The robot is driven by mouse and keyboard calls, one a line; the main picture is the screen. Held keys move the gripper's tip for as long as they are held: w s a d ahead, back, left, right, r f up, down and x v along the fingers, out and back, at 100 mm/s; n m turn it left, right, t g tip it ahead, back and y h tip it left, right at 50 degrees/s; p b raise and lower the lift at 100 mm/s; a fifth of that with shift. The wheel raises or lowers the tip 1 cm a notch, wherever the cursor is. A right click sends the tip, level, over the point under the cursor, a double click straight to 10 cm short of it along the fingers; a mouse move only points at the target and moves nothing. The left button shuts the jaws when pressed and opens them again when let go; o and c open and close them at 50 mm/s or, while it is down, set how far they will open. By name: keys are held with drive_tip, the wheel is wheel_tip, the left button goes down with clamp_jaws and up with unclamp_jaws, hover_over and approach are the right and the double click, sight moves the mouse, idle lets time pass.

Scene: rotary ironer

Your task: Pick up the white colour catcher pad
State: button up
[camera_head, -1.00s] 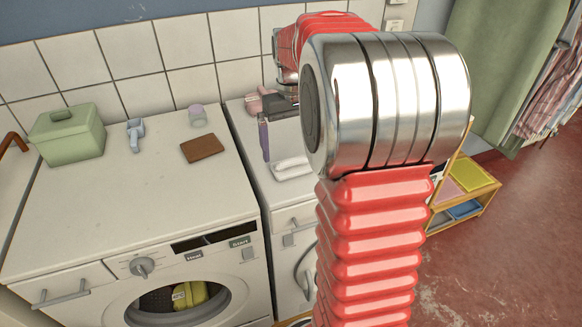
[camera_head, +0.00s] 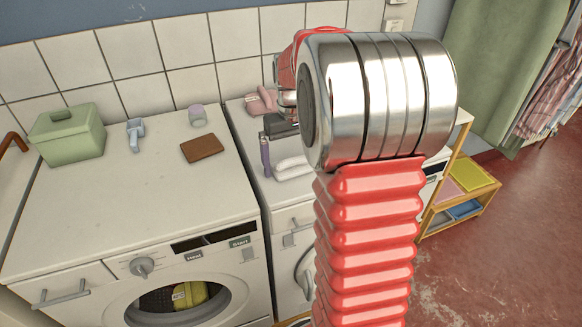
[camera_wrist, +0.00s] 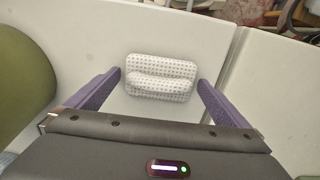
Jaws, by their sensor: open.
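The white colour catcher pad (camera_wrist: 160,72) is a dotted, folded-looking piece lying flat on the white machine top. In the head view the white pad (camera_head: 294,170) lies near the front of the second machine's top, partly covered by my arm. My gripper (camera_wrist: 159,84) is open and empty, with its purple fingers on either side of the pad in the wrist view. In the head view one purple finger of my gripper (camera_head: 265,156) shows just left of the pad; the other is hidden. I cannot tell how high the fingertips are above the top.
A rounded olive-green object (camera_wrist: 24,75) stands left in the wrist view. A pink item (camera_head: 261,101) lies behind my gripper. The washer top (camera_head: 110,200) at left holds a green box (camera_head: 67,136), a blue scoop (camera_head: 135,134), a lilac cup (camera_head: 197,116) and a brown block (camera_head: 202,148).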

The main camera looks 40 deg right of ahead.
sight(292, 160)
drive_tip(key=c, duration=0.9)
wheel_tip(292, 160, up, 10)
idle(0.6)
idle(0.4)
